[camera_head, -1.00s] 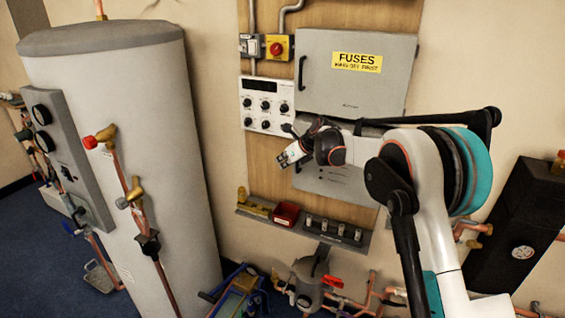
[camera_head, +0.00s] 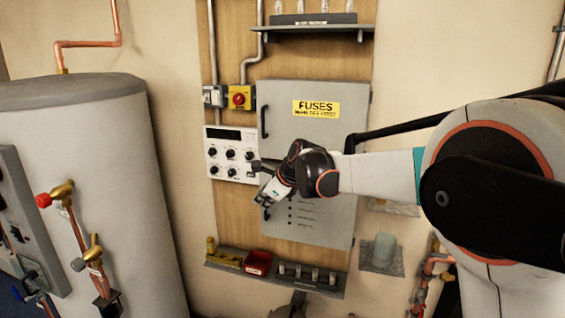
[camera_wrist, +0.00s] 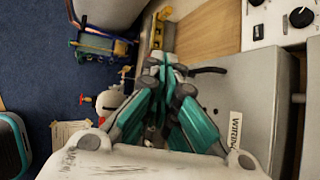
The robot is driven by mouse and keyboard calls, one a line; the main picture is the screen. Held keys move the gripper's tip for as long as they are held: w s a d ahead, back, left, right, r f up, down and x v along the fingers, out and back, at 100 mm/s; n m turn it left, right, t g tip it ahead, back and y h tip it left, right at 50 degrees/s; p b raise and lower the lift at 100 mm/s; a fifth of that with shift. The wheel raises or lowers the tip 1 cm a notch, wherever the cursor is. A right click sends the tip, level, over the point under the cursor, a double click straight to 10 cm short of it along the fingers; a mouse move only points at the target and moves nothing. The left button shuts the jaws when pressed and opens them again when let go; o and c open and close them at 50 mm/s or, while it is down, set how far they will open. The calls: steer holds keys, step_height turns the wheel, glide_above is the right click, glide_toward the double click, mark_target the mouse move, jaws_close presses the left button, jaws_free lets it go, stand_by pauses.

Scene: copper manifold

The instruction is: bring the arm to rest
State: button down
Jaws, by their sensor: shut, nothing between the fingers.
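My gripper (camera_head: 268,200) is in front of the lower part of the grey fuse box (camera_head: 340,150) in the head view, pointing down and to the left. In the wrist view my gripper (camera_wrist: 160,62) has its teal-sided fingers drawn together at the tips, with nothing held. My white and black arm reaches in from the right and hides part of the fuse box. The fuse box door, with its yellow FUSES label (camera_head: 316,109), looks closed.
A control panel with knobs (camera_head: 231,155) and a red switch (camera_head: 240,97) are left of the box. Below is a shelf (camera_head: 325,286) with a red bin (camera_head: 258,262) and several fuses. Another shelf (camera_head: 290,29) is above. A grey tank (camera_head: 90,140) stands left.

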steer(key=s+d+r+n+t+h+b, duration=0.1)
steer(key=s+d+n+h+b, duration=0.2)
steer(key=s+d+n, duration=1.2)
steer(key=s+d+f+n+h+b, duration=0.1)
steer(key=s+d+f+n, duration=0.1)
steer(key=s, duration=0.6)
steer(key=s+d+f+n+h+b, duration=0.1)
steer(key=s+d+f+n, duration=0.1)
steer(key=s+d+f, duration=0.3)
steer(key=s+d+f+n+h+b, duration=0.1)
steer(key=s+d, duration=0.4)
steer(key=s, duration=0.7)
step_height(320, 180, down, 3)
steer(key=shift+d+r+n, duration=0.2)
steer(key=shift+d+n, duration=0.05)
steer(key=shift+n, duration=0.25)
